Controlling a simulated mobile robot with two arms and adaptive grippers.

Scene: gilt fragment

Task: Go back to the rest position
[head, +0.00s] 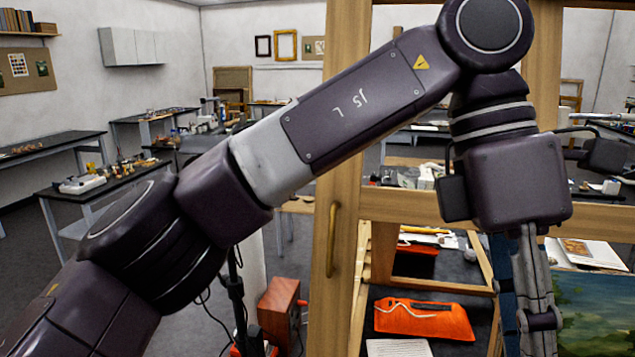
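My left arm comes in from the lower left, rises across the middle of the head view and bends down at the right. My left gripper (537,310) hangs down at the lower right, seen side-on, in front of a wooden frame and near the left edge of a landscape painting (592,312). Its fingertips are cut off by the bottom edge, so its opening and anything between the fingers are hidden.
A tall wooden post (338,215) with a handle stands close behind my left arm. An orange pouch (424,319) lies on a dark surface within the wooden framing. A reddish-brown box (279,306) stands left of the post. Workbenches (115,180) line the room; grey floor shows at left.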

